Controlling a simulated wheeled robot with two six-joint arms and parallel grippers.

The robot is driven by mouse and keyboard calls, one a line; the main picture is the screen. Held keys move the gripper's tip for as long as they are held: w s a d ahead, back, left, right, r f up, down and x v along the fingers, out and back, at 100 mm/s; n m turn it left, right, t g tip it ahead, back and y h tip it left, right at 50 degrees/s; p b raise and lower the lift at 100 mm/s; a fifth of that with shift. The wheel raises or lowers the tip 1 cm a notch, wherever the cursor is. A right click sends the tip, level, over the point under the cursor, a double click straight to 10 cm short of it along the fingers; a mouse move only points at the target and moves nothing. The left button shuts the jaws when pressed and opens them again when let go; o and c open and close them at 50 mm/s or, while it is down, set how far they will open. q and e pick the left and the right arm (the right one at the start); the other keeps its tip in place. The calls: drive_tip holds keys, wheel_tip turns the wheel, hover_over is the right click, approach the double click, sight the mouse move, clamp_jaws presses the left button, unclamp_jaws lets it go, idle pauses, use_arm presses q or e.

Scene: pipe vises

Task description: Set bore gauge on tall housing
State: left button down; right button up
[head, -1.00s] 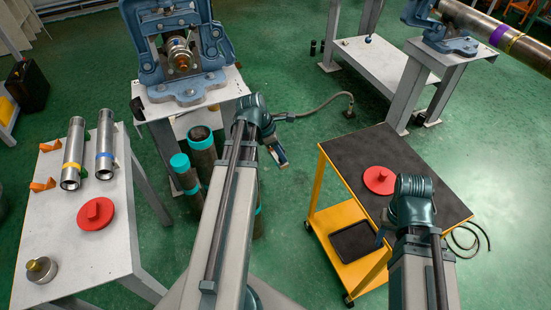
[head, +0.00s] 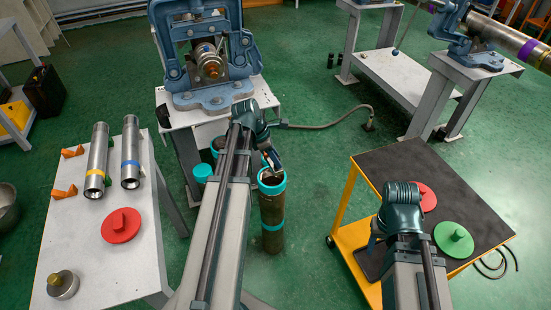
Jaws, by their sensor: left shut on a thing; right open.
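My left gripper (head: 271,160) is shut at the mouth of an upright brown pipe with teal bands (head: 271,210). What it holds is too small and covered to make out, and I cannot tell whether it touches the pipe. I cannot single out the bore gauge or the tall housing for certain. A grey disc with a brass knob (head: 63,285) sits on the left table. Two steel cylinders, one yellow-banded (head: 97,162) and one blue-banded (head: 131,155), lie there too. My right gripper (head: 376,240) is open, mostly hidden behind its wrist, beside the dark-topped cart.
A red knobbed disc (head: 121,225) and orange wedges lie on the white left table (head: 90,245). A blue vise (head: 208,60) stands at the back. The yellow cart (head: 440,170) carries a red disc (head: 425,196) and a green one (head: 453,238).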

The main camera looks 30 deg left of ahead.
sight(276, 174)
use_arm(q)
drive_tip(key=shift+f+b, duration=3.65)
drive_tip(key=shift+f, duration=0.15)
drive_tip(key=shift+f+b, duration=0.35)
drive_tip(key=shift+f, duration=0.05)
drive_tip(key=c, duration=0.5)
unclamp_jaws()
drive_tip(key=shift+c, duration=0.2)
drive_tip(key=shift+r, duration=0.2)
drive_tip(key=shift+r+p, duration=3.35)
drive_tip(key=shift+p, duration=0.15)
